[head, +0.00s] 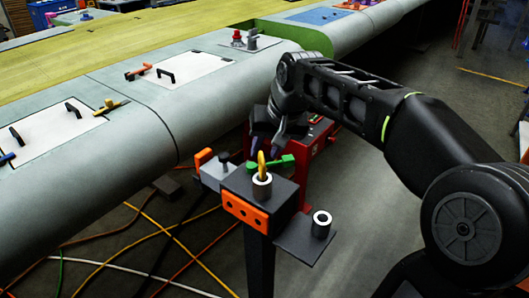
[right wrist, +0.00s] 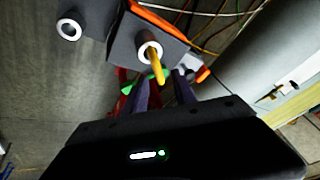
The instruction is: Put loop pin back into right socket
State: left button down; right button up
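The yellow loop pin (head: 261,160) stands upright in a white-rimmed socket (head: 262,181) on top of a dark stand. In the right wrist view the pin (right wrist: 158,70) rises from the socket (right wrist: 150,53) towards the gap between my fingers. A second white-rimmed socket (head: 321,219) sits empty on a lower plate at the right; it also shows in the right wrist view (right wrist: 69,29). My right gripper (head: 264,150) is open, its two dark fingers apart just behind the pin in the head view. Whether they touch the pin cannot be told. My left gripper is not in view.
A green handle (head: 283,163) and a red box (head: 318,146) lie close behind the stand. An orange block (head: 246,212) is on the stand's front. The large grey wing (head: 130,110) fills the left. Cables cross the floor; the floor right of the stand is clear.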

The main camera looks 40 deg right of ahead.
jog(key=v, duration=1)
jog(key=shift+s+r, duration=0.1)
jog(key=shift+s, duration=0.05)
dwell(0.4)
